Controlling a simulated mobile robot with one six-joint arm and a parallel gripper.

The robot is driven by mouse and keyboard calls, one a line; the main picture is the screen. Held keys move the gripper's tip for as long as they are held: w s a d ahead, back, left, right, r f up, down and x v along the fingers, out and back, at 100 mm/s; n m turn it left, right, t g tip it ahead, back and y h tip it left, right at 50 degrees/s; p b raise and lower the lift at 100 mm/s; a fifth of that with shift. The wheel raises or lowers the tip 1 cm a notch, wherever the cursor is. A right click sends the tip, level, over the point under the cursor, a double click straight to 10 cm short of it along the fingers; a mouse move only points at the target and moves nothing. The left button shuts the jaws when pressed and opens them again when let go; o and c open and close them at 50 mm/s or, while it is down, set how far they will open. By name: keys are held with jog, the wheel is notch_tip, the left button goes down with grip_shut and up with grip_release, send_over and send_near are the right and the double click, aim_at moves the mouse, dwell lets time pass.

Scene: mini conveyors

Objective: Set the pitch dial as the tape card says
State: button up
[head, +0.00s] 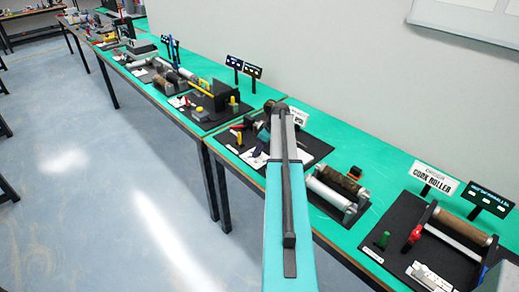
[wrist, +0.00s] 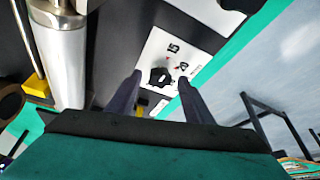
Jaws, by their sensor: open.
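In the wrist view a black round dial knob (wrist: 160,76) sits on a white plate (wrist: 176,48). The plate has a printed 15 above the knob, another number to its right and small red marks. The knob's exact pointing is too small to read. My gripper (wrist: 159,79) is open, with one dark finger on each side of the knob in the picture. I cannot tell whether the fingers touch it. I cannot pick out the tape card in either view.
A silver roller (wrist: 62,60) stands left of the dial, with a yellow block (wrist: 36,88) beside it. In the head view, several conveyor stations line the green table (head: 385,150), including one with a CORK ROLLER sign (head: 436,178). The floor (head: 110,150) at left is clear.

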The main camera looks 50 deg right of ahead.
jog(key=c, duration=1.1)
jog(key=shift+o, duration=0.3)
jog(key=shift+m+h+b, duration=0.3)
jog(key=shift+m+b, duration=0.2)
jog(key=shift+b, duration=0.05)
jog(key=shift+s+a+f+m+h+b, duration=0.1)
jog(key=shift+a+m+h+b, duration=0.15)
jog(key=shift+m+b, duration=0.55)
jog(key=m+h+b, duration=0.1)
jog(key=m+b, duration=0.1)
jog(key=shift+a+m, duration=0.1)
jog(key=shift+m, duration=0.3)
jog(key=m, duration=0.2)
jog(key=m+h+b, duration=0.1)
jog(key=m, duration=0.1)
jog(key=m+g+h+b, duration=0.1)
jog(key=m, duration=0.1)
jog(key=shift+w+a, duration=0.25)
jog(key=shift+m+h, duration=0.25)
jog(key=shift+m, duration=0.05)
